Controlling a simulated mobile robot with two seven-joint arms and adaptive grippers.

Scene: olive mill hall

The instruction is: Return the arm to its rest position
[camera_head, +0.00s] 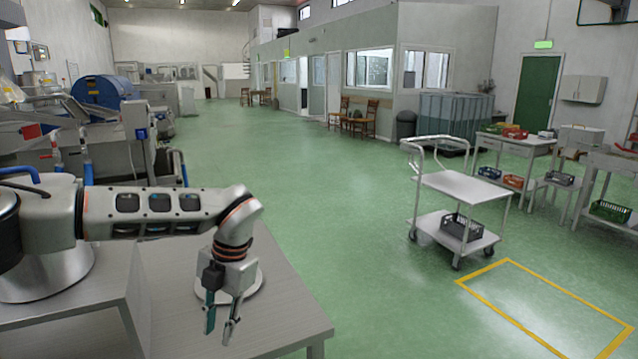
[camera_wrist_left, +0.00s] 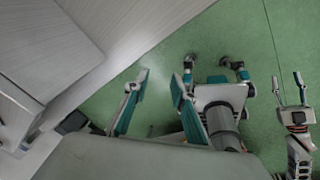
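My left arm (camera_head: 150,210) reaches in from the left over a grey table, bent down at the wrist. My left gripper (camera_head: 220,328) points down near the table's front right part, fingers apart and nothing between them. In the left wrist view its two teal-lined fingers (camera_wrist_left: 158,88) also stand apart, with only green floor seen between them. At the right of that view is what looks like my right gripper (camera_wrist_left: 288,88), its two fingers apart and empty over the floor. The right arm does not show in the head view.
The grey table (camera_head: 285,310) lies under the left gripper, with a white round piece (camera_head: 252,283) behind it. A white trolley (camera_head: 465,188) holding a dark crate (camera_head: 462,227) stands to the right. A yellow floor outline (camera_head: 515,338) lies front right. The middle green floor is clear.

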